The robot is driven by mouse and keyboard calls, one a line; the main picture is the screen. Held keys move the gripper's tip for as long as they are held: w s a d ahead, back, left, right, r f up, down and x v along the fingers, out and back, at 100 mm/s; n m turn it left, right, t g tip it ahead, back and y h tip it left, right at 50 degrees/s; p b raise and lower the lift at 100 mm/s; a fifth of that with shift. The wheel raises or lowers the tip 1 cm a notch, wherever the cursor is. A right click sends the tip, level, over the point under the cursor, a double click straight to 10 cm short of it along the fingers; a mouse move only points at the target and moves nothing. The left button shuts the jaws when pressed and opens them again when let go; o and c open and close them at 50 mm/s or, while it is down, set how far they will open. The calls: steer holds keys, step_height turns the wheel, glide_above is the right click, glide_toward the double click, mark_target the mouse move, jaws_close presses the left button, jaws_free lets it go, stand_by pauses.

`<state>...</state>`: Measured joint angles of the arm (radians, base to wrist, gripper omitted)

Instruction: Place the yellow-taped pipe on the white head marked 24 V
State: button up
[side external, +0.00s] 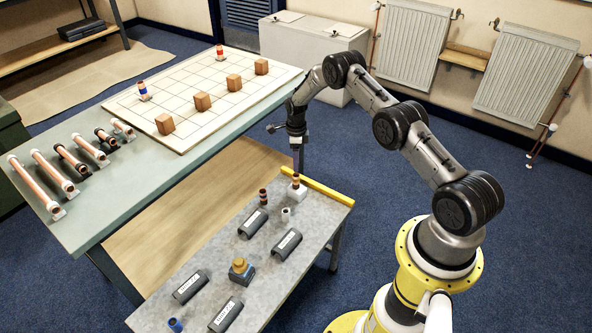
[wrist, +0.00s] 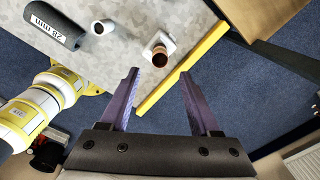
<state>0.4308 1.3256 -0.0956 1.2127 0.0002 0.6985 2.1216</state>
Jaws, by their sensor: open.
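My gripper (side external: 297,168) points down over the far right corner of the low grey bench. In the wrist view its purple fingers (wrist: 159,75) are spread with nothing between them. A short copper piece (side external: 296,180) stands upright in a white block (side external: 299,193) just below the fingertips. In the wrist view the copper piece (wrist: 160,57) appears just beyond the fingertips, apart from both. No yellow tape can be made out on any pipe, and I cannot read a 24 V marking. Several copper pipes (side external: 33,185) with white or black ends lie on the green table's left side.
Labelled dark half-round blocks (side external: 253,223), a white cup (side external: 286,214), another copper piece (side external: 263,197), a brass block (side external: 239,266) and a blue cup (side external: 175,325) stand on the bench. A yellow strip (side external: 318,188) edges it. A gridded board (side external: 190,78) carries wooden cubes and two taped pieces.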

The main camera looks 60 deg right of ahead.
step_height(320, 180, up, 4)
step_height(320, 180, up, 18)
steer(key=n+t, duration=0.1)
steer(key=n, duration=0.6)
glide_above(296, 175)
steer(key=a, duration=0.6)
steer(key=s+a+r+n+t, duration=0.1)
steer(key=s+a+r+n, duration=0.25)
steer(key=r, duration=0.35)
steer(key=s+a+r+n+t, duration=0.1)
steer(key=s+a+r+n, duration=0.3)
steer(key=r, duration=0.3)
steer(key=s+a+r+n+t, duration=0.1)
steer(key=s+a+r+n, duration=0.25)
steer(key=s, duration=0.35)
steer(key=s+a+r+n, duration=0.3)
steer(key=s+r, duration=0.1)
steer(key=s, duration=0.2)
steer(key=s+a+f+n, duration=0.1)
steer(key=s+a+n, duration=0.1)
steer(key=s+n, duration=0.2)
steer(key=s+a+f+n+t, duration=0.1)
steer(key=s+n, duration=0.3)
steer(key=s, duration=0.7)
steer(key=shift+a+t, duration=0.3)
steer(key=shift+a, duration=0.1)
